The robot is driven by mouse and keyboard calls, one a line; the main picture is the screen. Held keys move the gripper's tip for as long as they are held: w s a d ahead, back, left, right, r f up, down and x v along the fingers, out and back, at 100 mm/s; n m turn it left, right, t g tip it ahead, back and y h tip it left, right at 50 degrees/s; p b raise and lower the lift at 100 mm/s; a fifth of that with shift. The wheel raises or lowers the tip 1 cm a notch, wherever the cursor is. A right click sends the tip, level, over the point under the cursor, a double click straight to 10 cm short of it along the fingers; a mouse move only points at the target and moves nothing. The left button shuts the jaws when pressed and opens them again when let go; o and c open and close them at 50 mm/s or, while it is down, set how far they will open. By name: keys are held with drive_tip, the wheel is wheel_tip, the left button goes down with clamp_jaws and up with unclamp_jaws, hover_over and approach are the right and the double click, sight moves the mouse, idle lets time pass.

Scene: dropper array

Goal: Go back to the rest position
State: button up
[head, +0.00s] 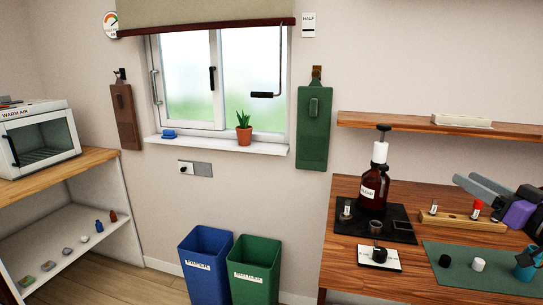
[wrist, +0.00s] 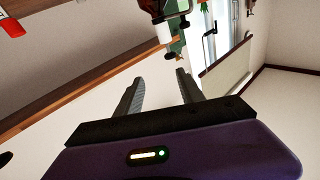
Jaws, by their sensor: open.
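My gripper (head: 478,187) is at the right of the head view, above the wooden block and the green mat on the desk. Its two grey fingers are spread apart with nothing between them. In the wrist view the open fingers (wrist: 158,93) point toward the wall and window, and the picture is strongly tilted. A brown bottle with a white and black pump top (head: 373,186) stands to the left of the gripper, apart from it.
A wooden block (head: 455,222) holds small vials, one red-capped. A green mat (head: 450,275) carries a black and a white cap and a teal cup (head: 525,268). A black tray (head: 398,232) lies under the bottle. A wall shelf (head: 400,124) runs above. Blue (head: 205,275) and green bins (head: 254,275) stand left.

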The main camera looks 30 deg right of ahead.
wheel_tip(320, 180, down, 8)
drive_tip(key=a+m+g+h, duration=0.2)
drive_tip(key=m+g+h, duration=0.1)
drive_tip(key=m+h, duration=0.4)
drive_tip(key=a+f+n+p, duration=0.1)
drive_tip(key=a+f, duration=0.3)
drive_tip(key=a, duration=0.4)
drive_tip(key=a+f+p, duration=0.1)
drive_tip(key=a+f, duration=0.3)
drive_tip(key=a, duration=0.3)
drive_tip(key=s+a+f+n+y, duration=0.2)
drive_tip(key=s+a+n+y, duration=0.1)
drive_tip(key=a, duration=0.7)
drive_tip(key=s+a+f+n+y+p, duration=0.1)
drive_tip(key=s+a+f+n+y, duration=0.1)
drive_tip(key=s+a+y, duration=0.3)
drive_tip(key=s+a+f+n+y+p, duration=0.1)
drive_tip(key=s+a+n+y, duration=0.3)
drive_tip(key=s+a, duration=0.4)
drive_tip(key=a+f+n, duration=0.1)
drive_tip(key=a, duration=0.6)
drive_tip(key=shift+s+a+f+g, duration=0.25)
drive_tip(key=shift+s+f+g, duration=0.05)
drive_tip(key=shift+f, duration=0.05)
drive_tip(key=shift+d, duration=0.1)
